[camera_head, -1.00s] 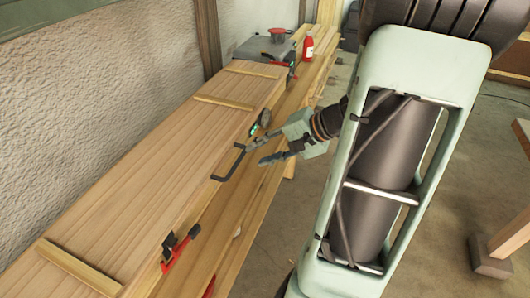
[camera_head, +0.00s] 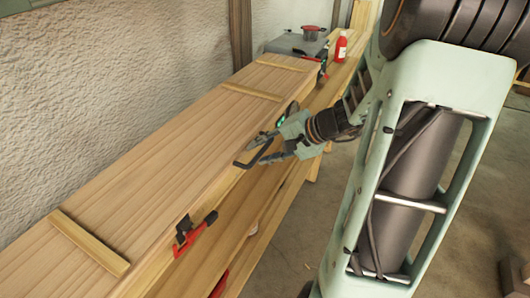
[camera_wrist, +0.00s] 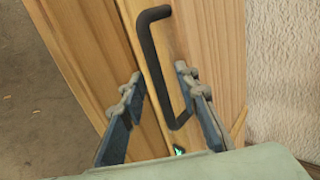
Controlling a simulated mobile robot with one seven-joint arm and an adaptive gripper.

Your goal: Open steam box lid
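The steam box is a long wooden box along the wall, and its lid (camera_head: 165,160) lies flat and shut on top, with cross battens. A black bent handle (camera_head: 247,163) sits at the lid's front edge; it also shows in the wrist view (camera_wrist: 156,75). My gripper (camera_head: 265,150) is at the handle from the front. In the wrist view my gripper (camera_wrist: 162,84) is open, with one finger on each side of the handle bar. I cannot tell whether either finger touches it.
A red toggle clamp (camera_head: 192,233) is on the box front near me, and another (camera_head: 323,70) is at the far end. A grey tank (camera_head: 296,45) and a red bottle (camera_head: 341,46) stand beyond. Open floor lies to the right.

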